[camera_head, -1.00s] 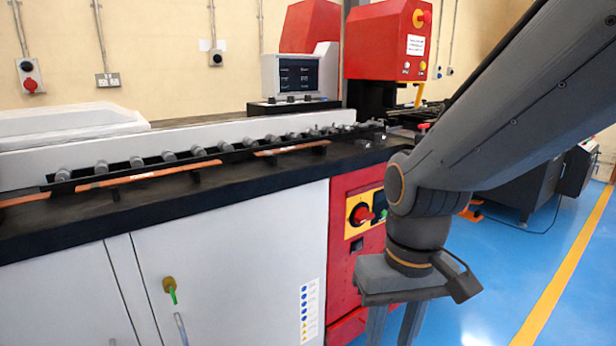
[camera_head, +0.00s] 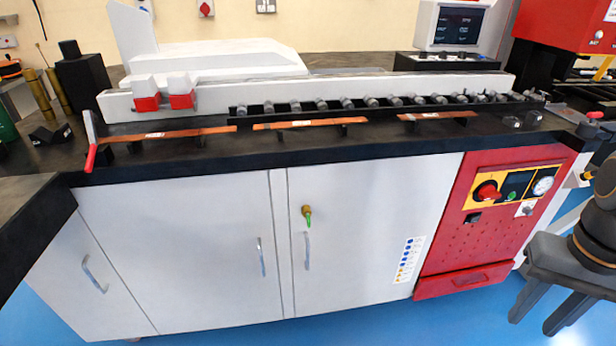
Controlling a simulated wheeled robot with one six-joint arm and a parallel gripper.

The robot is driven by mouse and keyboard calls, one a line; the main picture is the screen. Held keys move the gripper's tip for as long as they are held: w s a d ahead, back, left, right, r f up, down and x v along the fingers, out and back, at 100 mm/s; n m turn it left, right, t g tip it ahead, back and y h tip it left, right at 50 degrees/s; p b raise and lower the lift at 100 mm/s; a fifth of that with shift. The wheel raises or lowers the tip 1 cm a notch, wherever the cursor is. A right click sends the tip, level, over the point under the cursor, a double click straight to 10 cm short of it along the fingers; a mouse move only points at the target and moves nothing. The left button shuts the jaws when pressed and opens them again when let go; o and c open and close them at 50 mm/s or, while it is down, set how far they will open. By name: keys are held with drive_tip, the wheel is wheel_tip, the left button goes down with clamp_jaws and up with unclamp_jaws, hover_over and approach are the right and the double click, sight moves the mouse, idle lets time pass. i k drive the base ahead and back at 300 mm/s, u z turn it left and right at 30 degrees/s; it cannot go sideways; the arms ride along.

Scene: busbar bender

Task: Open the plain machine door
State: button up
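The machine's white cabinet has several doors, all shut. A plain white door (camera_head: 180,255) at centre left has a vertical silver handle (camera_head: 261,257) near its right edge. Beside it, the right door (camera_head: 365,230) has a brass lock with a green key (camera_head: 307,215), a silver handle (camera_head: 307,250) and a sticker strip. A further plain door (camera_head: 85,275) on the angled left side has its own slanted handle (camera_head: 94,275). My gripper (camera_head: 543,314) is at the right edge, fingers pointing down and apart, empty. It is well right of the doors, in front of the red panel's side.
A red control panel (camera_head: 490,220) with a knob and drawer adjoins the doors on the right. The black worktop (camera_head: 300,150) overhangs them, with copper bars on it. A dark table corner (camera_head: 30,205) juts in at left. Blue floor (camera_head: 400,325) shows clear in front.

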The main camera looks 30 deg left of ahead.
sight(195, 254)
drive_tip(key=u, duration=1.65)
drive_tip(key=i, duration=0.4)
drive_tip(key=u, duration=0.7)
